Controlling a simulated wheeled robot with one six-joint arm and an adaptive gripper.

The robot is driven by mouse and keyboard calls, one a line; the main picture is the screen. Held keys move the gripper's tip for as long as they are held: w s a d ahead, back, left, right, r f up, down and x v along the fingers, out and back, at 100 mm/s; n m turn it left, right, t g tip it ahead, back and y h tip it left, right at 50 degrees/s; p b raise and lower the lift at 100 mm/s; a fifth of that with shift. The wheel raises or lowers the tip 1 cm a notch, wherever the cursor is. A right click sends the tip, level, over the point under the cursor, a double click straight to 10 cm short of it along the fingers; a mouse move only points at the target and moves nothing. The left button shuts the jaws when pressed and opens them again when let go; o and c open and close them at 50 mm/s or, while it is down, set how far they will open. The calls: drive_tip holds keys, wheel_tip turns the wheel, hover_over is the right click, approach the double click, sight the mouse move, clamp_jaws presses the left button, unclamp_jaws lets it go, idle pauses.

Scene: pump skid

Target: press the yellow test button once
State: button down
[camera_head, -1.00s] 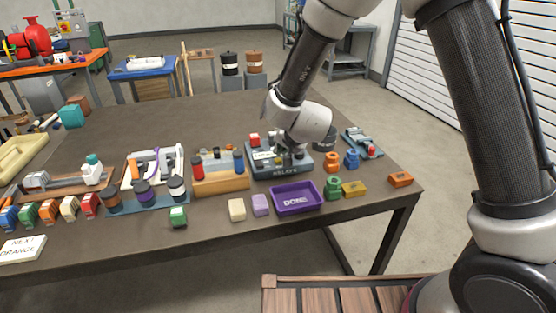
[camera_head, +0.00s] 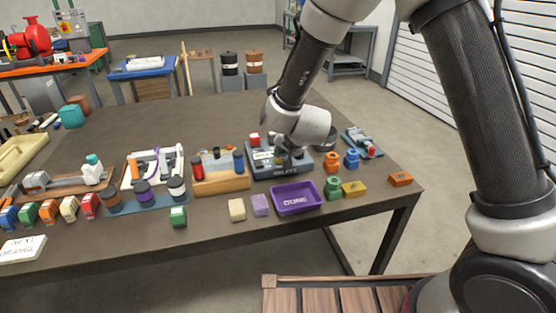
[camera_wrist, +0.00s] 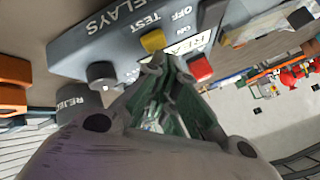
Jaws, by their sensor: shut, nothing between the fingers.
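The yellow test button (camera_wrist: 153,40) shows in the wrist view on the grey RELAYS box, beside the word TEST. My gripper (camera_wrist: 166,66) is shut and empty, with its fingertips close below the button in that picture. I cannot tell whether they touch it. In the head view the RELAYS box (camera_head: 262,174) stands near the right part of the table. My gripper (camera_head: 284,157) is over it there, and the button cannot be made out behind my wrist.
On the box, a black knob (camera_wrist: 102,74) and a red part (camera_wrist: 200,68) lie on either side of the fingers. A purple DONE tray (camera_head: 296,211) is in front of the box. Orange and blue pieces stand to its right.

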sight(281, 158)
drive_tip(key=shift+f, duration=0.45)
idle(0.4)
idle(0.3)
drive_tip(key=shift+r, duration=0.9)
drive_tip(key=shift+r, duration=2.5)
